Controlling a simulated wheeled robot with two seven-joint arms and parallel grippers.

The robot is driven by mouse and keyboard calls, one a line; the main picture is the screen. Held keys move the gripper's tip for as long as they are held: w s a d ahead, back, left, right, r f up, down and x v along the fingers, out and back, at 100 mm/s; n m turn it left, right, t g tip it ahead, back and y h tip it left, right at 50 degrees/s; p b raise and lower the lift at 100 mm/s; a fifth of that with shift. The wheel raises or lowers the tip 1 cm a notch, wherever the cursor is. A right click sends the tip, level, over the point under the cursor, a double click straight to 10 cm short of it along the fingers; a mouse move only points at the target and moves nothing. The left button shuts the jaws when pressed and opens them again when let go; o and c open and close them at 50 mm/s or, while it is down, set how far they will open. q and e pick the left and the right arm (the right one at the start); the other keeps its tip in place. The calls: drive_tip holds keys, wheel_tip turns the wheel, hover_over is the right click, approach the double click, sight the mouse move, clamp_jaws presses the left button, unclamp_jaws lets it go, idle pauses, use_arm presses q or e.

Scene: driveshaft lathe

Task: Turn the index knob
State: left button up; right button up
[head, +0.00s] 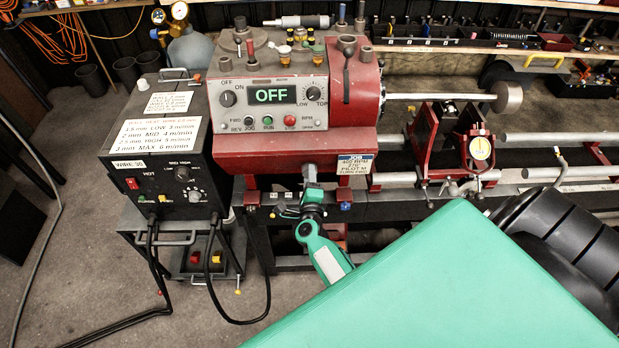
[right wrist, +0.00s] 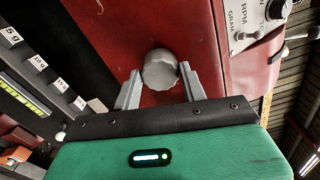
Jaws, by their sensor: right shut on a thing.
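The index knob (right wrist: 160,70) is a grey, ridged round knob on the red face of the lathe headstock in the right wrist view. My right gripper (right wrist: 159,78) has one grey finger on each side of the knob and is shut on it. In the head view my right gripper (head: 312,186) reaches up to the lower front of the red headstock (head: 232,150), below the control panel. The knob itself is hard to make out there behind the fingers. My left gripper is not in view.
A panel display (head: 271,95) reads OFF. A dark welding-style box (head: 160,165) with cables stands left of the headstock. A shelf of small parts (head: 460,42) stands behind.

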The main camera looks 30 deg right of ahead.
drive_tip(key=o, duration=1)
drive_tip(key=shift+c, duration=0.2)
drive_tip(key=v, duration=1.4)
drive_tip(key=shift+p, duration=0.4)
drive_tip(key=shift+d, duration=0.1)
